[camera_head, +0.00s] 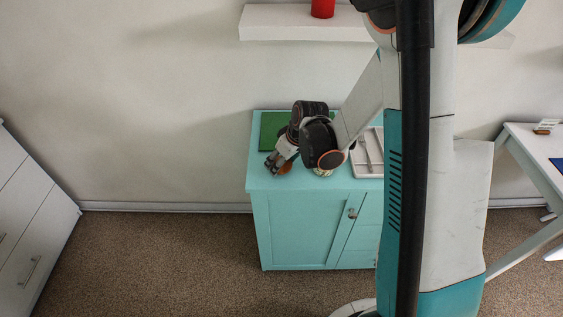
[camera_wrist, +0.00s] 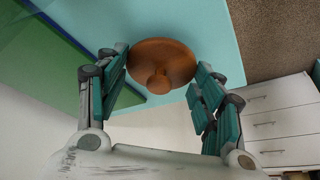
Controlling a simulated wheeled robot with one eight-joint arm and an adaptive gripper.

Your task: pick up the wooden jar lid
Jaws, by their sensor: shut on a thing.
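The wooden jar lid (camera_wrist: 178,60) is a round, orange-brown disc with a small knob. In the wrist view it sits between the two teal-padded fingers of my gripper (camera_wrist: 160,72), with its knob toward the camera. My gripper is shut on it. In the head view my gripper (camera_head: 277,163) is low over the front left part of the turquoise cabinet top (camera_head: 262,181), and a bit of the lid (camera_head: 285,168) shows beside the fingers. I cannot tell whether the lid touches the cabinet top.
A green board (camera_head: 270,128) lies at the back left of the cabinet top. A white tray (camera_head: 360,170) with cutlery is on the right. A partly hidden small item (camera_head: 322,173) stands under my wrist. A shelf (camera_head: 290,23) with a red object (camera_head: 323,8) is above.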

